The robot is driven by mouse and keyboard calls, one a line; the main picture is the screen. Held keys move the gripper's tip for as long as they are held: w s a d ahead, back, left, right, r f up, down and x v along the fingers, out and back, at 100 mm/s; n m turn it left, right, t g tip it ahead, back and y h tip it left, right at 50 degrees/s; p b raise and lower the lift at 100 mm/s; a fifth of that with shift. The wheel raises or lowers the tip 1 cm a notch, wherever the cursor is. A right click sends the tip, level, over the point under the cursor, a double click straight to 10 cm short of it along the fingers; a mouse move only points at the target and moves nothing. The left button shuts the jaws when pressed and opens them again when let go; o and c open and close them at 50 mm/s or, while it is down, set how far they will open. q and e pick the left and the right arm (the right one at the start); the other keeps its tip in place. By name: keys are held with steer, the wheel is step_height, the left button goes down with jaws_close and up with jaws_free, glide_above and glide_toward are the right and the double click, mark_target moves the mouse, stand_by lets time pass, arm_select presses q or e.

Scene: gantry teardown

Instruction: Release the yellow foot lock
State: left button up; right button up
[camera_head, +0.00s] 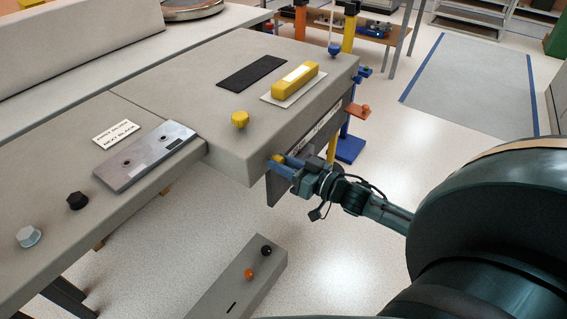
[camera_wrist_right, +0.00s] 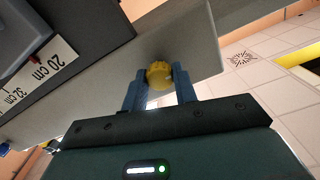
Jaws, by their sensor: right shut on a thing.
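My right gripper (camera_head: 284,165) is at the side of the grey bench, below its top edge. Its blue fingers are shut on a small yellow knob (camera_wrist_right: 159,75), which sits on a grey plate (camera_wrist_right: 195,45) in the right wrist view. In the head view only a bit of this knob (camera_head: 278,158) shows between the fingers. The frames do not show for certain whether it is the yellow foot lock. My left gripper is not in view.
The bench top (camera_head: 180,80) bears another yellow knob (camera_head: 240,119), a yellow bar (camera_head: 295,79), a metal plate (camera_head: 146,155) and a black knob (camera_head: 77,200). A grey box (camera_head: 240,285) with an orange and a black knob is below. Open floor (camera_head: 350,260) lies right of it.

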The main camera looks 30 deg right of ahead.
arm_select(q)
steer(key=p, duration=0.1)
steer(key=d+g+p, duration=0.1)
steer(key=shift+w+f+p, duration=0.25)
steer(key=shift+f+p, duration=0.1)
steer(key=shift+p, duration=0.05)
arm_select(e)
steer(key=n, duration=1.8)
steer(key=shift+a, duration=0.1)
steer(key=o, duration=1)
